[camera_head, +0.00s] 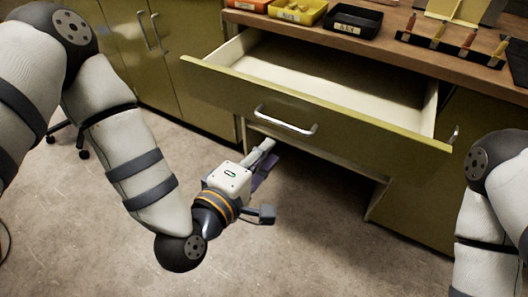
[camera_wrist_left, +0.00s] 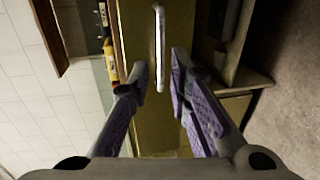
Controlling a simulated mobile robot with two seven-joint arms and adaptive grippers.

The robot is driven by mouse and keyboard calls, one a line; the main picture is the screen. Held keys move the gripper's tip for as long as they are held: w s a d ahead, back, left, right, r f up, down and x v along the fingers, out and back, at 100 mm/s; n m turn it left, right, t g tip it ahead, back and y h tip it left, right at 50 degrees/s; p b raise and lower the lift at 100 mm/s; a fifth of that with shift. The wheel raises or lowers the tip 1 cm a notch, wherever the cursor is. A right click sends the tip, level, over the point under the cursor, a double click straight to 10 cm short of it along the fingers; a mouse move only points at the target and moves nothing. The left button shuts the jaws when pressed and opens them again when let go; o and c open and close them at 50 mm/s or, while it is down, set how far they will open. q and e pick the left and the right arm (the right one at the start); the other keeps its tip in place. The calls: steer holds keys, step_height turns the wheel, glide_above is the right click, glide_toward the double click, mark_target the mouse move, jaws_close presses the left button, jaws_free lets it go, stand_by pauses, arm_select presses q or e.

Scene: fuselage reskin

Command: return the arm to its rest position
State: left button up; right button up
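My left arm (camera_head: 130,160) reaches in from the left, bent down at the elbow. Its gripper (camera_head: 268,160) is in front of and below the open drawer (camera_head: 310,75). In the left wrist view the two purple-lined fingers of the gripper (camera_wrist_left: 160,80) stand apart with nothing held. The drawer's metal handle (camera_head: 286,121) lies beyond the fingertips and shows between them in the left wrist view (camera_wrist_left: 160,45). I cannot tell the exact gap. The drawer looks empty. Part of my right arm (camera_head: 495,210) shows at the right edge; its gripper is out of view.
The wooden worktop (camera_head: 375,45) above the drawer holds a yellow bin (camera_head: 300,10), a black bin (camera_head: 354,20) and a rack of several handled tools (camera_head: 450,40). Green cabinets (camera_head: 185,60) stand at the left. The floor (camera_head: 310,250) in front is clear.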

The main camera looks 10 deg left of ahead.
stand_by(0.3)
arm_select(q)
steer(key=s+a+f+m+g+y+p, duration=0.1)
steer(key=s+a+f+m+g+p, duration=0.15)
steer(key=s+f+m+g, duration=0.7)
steer(key=s+a+f+m+g+y, duration=0.1)
steer(key=s+a, duration=0.3)
steer(key=s, duration=0.5)
steer(key=s+a+f+m+g+y, duration=0.1)
steer(key=s+a+f+g+y, duration=0.1)
steer(key=s, duration=0.6)
steer(key=s+a+f+m+g+y, duration=0.1)
steer(key=s+a+f+m+g, duration=0.1)
steer(key=s+a+f+g, duration=0.2)
steer(key=s+a, duration=0.3)
steer(key=s, duration=0.2)
steer(key=shift+s+a, duration=0.15)
steer(key=shift+s, duration=0.15)
arm_select(e)
steer(key=shift+t, duration=0.7)
steer(key=w+r, duration=0.3)
steer(key=shift+w+r, duration=0.3)
steer(key=shift+r, duration=0.05)
